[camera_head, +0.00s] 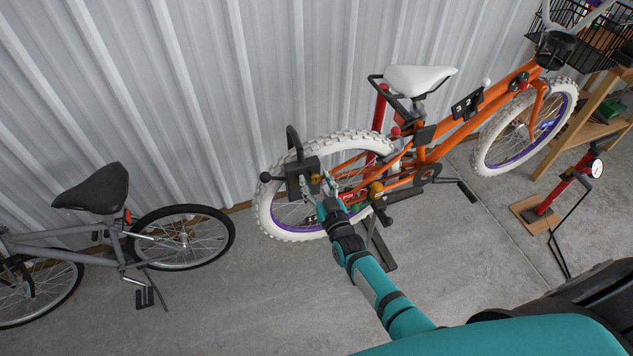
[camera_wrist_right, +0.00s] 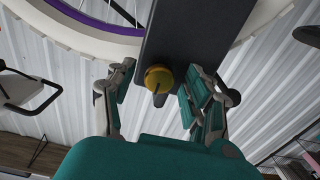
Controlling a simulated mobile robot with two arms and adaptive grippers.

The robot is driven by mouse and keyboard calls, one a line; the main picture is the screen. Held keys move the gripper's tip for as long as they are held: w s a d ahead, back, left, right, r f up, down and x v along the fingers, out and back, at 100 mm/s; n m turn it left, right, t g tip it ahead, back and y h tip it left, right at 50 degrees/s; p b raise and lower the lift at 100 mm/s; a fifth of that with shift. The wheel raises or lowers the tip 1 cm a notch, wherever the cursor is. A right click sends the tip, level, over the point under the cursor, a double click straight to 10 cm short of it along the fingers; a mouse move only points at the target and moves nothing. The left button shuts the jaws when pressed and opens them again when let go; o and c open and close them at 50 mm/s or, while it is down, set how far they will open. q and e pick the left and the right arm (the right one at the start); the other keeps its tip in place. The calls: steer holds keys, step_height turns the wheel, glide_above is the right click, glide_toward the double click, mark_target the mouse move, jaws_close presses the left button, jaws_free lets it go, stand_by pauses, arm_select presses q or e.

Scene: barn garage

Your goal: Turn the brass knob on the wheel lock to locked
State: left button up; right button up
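The wheel lock, a dark box (camera_head: 300,177) with a black shackle, sits at the rear wheel of the orange bike (camera_head: 440,143). Its brass knob (camera_head: 315,178) faces me, and in the right wrist view the brass knob (camera_wrist_right: 158,79) shows a dark line on its face. My right gripper (camera_head: 322,192) is in front of the lock. In the right wrist view my right gripper (camera_wrist_right: 152,92) is open, with one finger on each side of the knob and visible gaps between. I cannot tell the knob's setting. My left gripper is in neither view.
A grey bike (camera_head: 130,240) stands at the left by the corrugated wall (camera_head: 200,90). A red floor pump (camera_head: 565,187) with a gauge stands at the right, near a wooden shelf (camera_head: 590,130). The concrete floor between the bikes is clear.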

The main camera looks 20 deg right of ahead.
steer(key=s, duration=1.2)
stand_by(0.4)
